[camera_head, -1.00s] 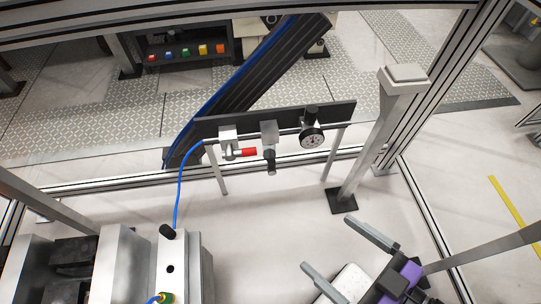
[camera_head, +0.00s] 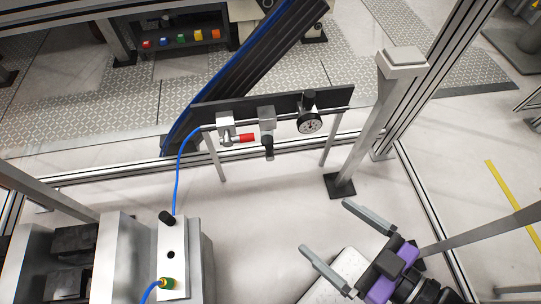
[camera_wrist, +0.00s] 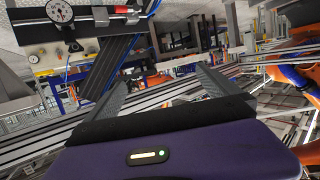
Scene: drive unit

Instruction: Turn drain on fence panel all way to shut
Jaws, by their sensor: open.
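A dark panel (camera_head: 235,107) carries a row of pneumatic fittings on a grey rail. At its left, a grey valve block (camera_head: 225,124) has a red handle (camera_head: 243,138) pointing right. A middle grey unit (camera_head: 266,116) has a dark cylindrical lower end (camera_head: 268,147). A round gauge (camera_head: 310,123) sits at the right. I cannot tell for sure which fitting is the drain. My gripper (camera_head: 324,225) is open and empty, below and right of the panel, touching nothing. In the wrist view, the gauge (camera_wrist: 59,11) and red handle (camera_wrist: 121,9) show at the top left, beyond the fingers.
A grey post (camera_head: 372,130) stands right of the panel, close to my gripper. A metal machine block (camera_head: 172,250) with a blue hose (camera_head: 180,180) rises at the lower left. The pale floor between the panel and my gripper is clear.

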